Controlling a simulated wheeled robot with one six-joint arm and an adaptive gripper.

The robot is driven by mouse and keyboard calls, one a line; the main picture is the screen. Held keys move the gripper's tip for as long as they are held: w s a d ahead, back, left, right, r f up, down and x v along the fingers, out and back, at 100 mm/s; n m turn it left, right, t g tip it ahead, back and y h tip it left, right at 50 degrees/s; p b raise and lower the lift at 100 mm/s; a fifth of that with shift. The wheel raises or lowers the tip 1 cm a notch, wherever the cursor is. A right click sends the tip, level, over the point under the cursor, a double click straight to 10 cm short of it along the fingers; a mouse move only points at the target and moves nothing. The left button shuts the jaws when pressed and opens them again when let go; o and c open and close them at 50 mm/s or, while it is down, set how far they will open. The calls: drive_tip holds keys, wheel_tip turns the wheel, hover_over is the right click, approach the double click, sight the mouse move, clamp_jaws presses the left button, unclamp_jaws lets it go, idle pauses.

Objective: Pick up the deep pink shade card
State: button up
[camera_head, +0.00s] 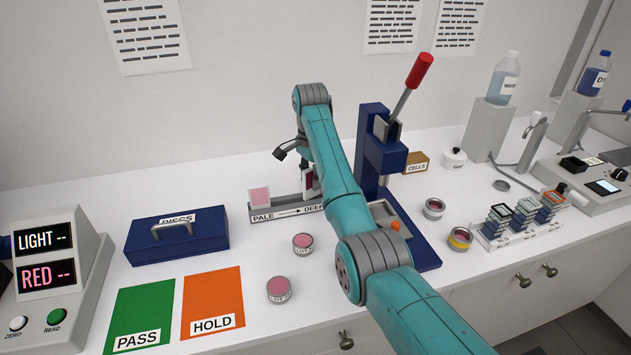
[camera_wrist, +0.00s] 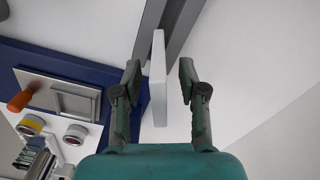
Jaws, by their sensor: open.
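A deep pink shade card (camera_head: 309,179) stands upright in the grey rack (camera_head: 262,213) marked PALE to DEEP, partly hidden by my gripper and arm. In the wrist view a white-edged card (camera_wrist: 158,80) stands in the grey rail, seen almost edge-on; its coloured face does not show there. My gripper (camera_wrist: 160,78) is open, with one finger on each side of this card. A gap shows on both sides, wider on the right. In the head view my gripper (camera_head: 306,163) is at the deep pink card, mostly hidden by the arm.
A pale pink card (camera_head: 260,196) stands at the rack's left end. A blue lever press (camera_head: 375,150) is close to the right of my arm. A blue DISCS box (camera_head: 178,240) is on the left. Two pink LOT jars (camera_head: 303,243) stand in front of the rack.

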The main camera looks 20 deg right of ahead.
drive_tip(key=shift+d, duration=0.1)
clamp_jaws()
